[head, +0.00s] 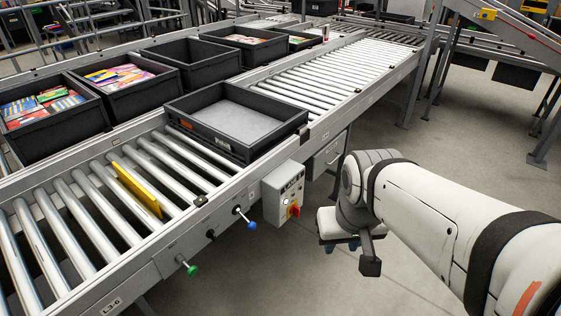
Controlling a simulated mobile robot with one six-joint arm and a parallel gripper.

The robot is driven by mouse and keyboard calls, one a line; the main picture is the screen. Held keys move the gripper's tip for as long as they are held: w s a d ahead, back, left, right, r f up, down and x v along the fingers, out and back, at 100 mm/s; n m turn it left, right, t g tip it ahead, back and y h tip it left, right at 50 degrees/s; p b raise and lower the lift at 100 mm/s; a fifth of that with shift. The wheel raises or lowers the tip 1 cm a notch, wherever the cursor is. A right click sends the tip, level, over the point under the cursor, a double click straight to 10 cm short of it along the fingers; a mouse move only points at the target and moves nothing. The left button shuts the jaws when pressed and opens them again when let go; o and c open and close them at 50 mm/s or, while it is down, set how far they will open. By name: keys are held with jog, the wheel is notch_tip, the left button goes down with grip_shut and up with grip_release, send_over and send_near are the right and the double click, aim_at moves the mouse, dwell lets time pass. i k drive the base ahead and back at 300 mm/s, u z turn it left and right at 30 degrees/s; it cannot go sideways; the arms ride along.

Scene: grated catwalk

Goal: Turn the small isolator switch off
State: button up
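My gripper (356,250) is at the end of my white arm, to the right of the box and a little lower in the picture, apart from the switch. Its dark end parts point down, partly hidden by my wrist. I cannot tell whether it is open or shut.
Blue (251,224) and green (192,270) knobs stick out from the conveyor rail left of the box. An empty black tray (237,118) and a yellow bar (136,188) are on the rollers. Filled black crates stand behind. The floor (350,290) below my gripper is clear.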

aim_at(295, 209)
jog(key=z, duration=0.05)
jog(key=i, duration=1)
jog(key=z, duration=0.65)
jog(key=k, duration=1.15)
jog(key=u, duration=0.35)
jog(key=i, duration=1)
jog(key=u, duration=0.05)
